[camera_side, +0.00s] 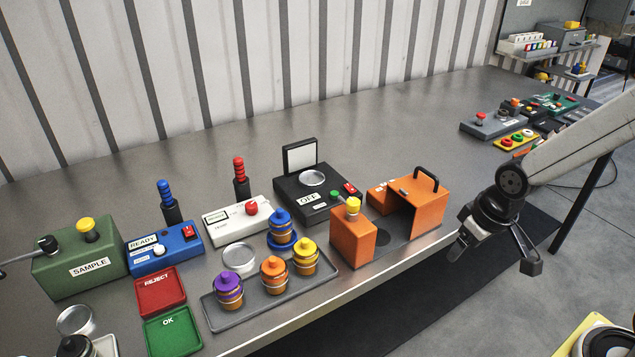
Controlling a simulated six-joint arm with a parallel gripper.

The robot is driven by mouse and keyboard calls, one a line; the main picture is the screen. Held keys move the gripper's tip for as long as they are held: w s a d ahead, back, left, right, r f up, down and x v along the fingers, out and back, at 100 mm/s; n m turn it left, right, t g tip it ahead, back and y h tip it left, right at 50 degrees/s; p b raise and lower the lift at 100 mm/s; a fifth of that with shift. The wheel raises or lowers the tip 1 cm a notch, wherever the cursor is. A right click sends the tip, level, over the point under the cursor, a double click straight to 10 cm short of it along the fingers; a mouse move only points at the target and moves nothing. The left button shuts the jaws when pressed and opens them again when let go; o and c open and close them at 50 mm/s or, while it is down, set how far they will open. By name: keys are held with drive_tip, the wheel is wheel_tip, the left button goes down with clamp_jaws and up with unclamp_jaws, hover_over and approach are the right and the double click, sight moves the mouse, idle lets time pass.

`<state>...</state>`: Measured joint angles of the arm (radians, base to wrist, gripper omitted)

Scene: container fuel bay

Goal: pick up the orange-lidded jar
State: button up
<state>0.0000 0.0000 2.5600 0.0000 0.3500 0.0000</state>
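The orange-lidded jar (273,277) stands upright on a grey tray (222,339) near the table's front edge. It is between a purple-lidded jar (229,290) on its left and a yellow-lidded jar (305,258) on its right. A blue-lidded jar (282,226) stands behind it. My gripper (494,262) hangs at the right, beyond the table's front edge and well away from the jars. Its two fingers are spread apart, with nothing between them.
An orange fixture (432,207) with a yellow button stands between the jars and my gripper. A black scale (290,198) and a white box (236,218) are behind the tray. Red (160,290) and green (173,331) pads lie left. The table's back is clear.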

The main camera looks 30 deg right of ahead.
drive_tip(key=shift+o, duration=1)
drive_tip(key=n+y, duration=0.3)
drive_tip(key=n, duration=0.5)
approach(274, 258)
drive_tip(key=shift+t, duration=0.3)
drive_tip(key=x, duration=0.5)
drive_tip(key=shift+s+f, duration=0.1)
drive_tip(key=shift+s, duration=0.15)
drive_tip(key=shift+x, duration=1.3)
